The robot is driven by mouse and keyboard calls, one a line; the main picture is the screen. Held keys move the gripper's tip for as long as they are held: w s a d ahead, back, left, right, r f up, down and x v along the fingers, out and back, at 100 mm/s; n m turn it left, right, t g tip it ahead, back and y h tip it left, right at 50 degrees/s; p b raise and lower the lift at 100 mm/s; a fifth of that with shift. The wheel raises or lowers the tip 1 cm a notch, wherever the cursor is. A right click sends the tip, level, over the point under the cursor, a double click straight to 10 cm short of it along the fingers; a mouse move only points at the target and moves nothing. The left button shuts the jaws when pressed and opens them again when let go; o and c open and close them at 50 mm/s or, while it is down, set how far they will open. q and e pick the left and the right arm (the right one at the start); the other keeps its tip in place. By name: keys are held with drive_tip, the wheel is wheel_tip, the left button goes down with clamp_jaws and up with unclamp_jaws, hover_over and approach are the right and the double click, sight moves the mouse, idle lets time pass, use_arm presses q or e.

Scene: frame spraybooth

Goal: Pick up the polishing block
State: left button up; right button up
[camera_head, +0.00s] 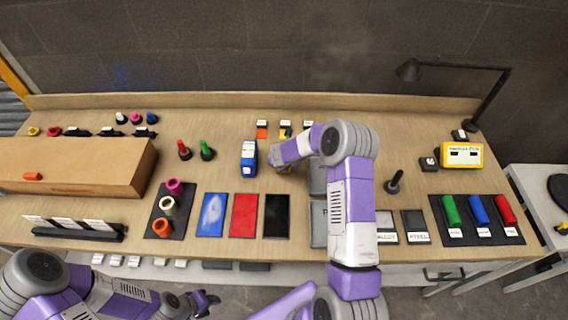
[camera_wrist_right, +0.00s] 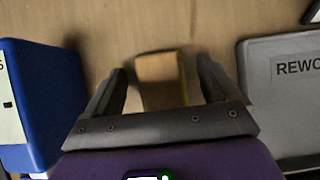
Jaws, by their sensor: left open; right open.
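A tan-brown block (camera_wrist_right: 162,80), which I take to be the polishing block, lies on the wooden bench in the right wrist view. My right gripper (camera_wrist_right: 164,84) is open, with one finger on each side of the block and a visible gap on both sides. In the head view my right gripper (camera_head: 277,158) is over the bench beside the blue box, and I cannot make out the block there. My left gripper (camera_head: 207,302) is open and empty, low in front of the bench.
A blue box (camera_head: 249,158) stands just left of my right gripper. A grey tray marked REWO (camera_wrist_right: 285,85) lies to its right. Blue, red and black mats (camera_head: 244,215) lie nearer the front edge. A long cardboard box (camera_head: 125,168) fills the left.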

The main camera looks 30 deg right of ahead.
drive_tip(key=c, duration=1.2)
wheel_tip(320, 180, up, 10)
drive_tip(key=p, duration=0.2)
drive_tip(key=shift+p, duration=0.3)
drive_tip(key=shift+c, duration=0.2)
